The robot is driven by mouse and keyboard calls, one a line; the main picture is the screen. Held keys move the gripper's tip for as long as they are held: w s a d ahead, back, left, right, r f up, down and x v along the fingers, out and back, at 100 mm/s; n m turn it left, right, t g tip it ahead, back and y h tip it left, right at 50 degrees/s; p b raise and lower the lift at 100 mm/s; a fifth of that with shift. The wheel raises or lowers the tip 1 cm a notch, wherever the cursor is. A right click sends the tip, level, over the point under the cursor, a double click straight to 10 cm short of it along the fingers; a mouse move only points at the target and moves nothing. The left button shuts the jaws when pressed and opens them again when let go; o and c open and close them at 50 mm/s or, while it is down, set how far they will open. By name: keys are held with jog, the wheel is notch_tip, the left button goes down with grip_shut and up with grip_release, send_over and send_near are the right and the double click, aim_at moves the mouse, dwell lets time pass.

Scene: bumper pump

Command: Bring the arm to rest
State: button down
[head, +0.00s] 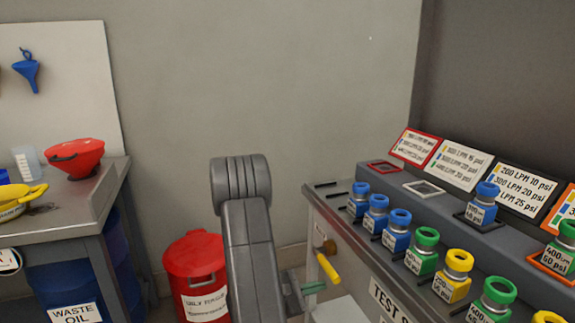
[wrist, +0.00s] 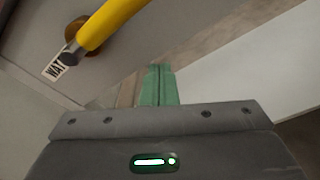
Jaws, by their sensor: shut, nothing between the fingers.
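My gripper (wrist: 158,70) shows in the wrist view with its green fingers together and nothing between them. In the head view the green fingertips (head: 314,287) show low in the middle, just right of my grey arm, below the yellow handle. My arm's grey links rise in front of the wall and hide most of the gripper's body. The yellow handle (head: 328,268) sticks out from the side of the test bench; it also shows in the wrist view (wrist: 110,22), above and left of the fingers and apart from them.
The test bench (head: 318,210) at right carries several blue, green and yellow capped bottles and spec cards (head: 460,164). A red bin (head: 195,262) stands left of my arm. A workbench (head: 68,200) with a red funnel (head: 75,156) stands at left, above a blue waste oil drum (head: 70,290).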

jog(key=shift+w+a+f+m+t+b, duration=0.1)
jog(key=shift+w+f+m+b, duration=0.2)
jog(key=shift+w+m+b, duration=0.25)
jog(key=shift+w+f+m+t+b, duration=0.1)
jog(key=shift+w+f+m+b, duration=0.2)
jog(key=shift+m, duration=0.5)
jog(key=shift+w+a+f+m+t+b, duration=0.1)
jog(key=shift+w+f+m+b, duration=0.2)
jog(key=shift+w+m, duration=0.3)
jog(key=shift+s+r, duration=0.15)
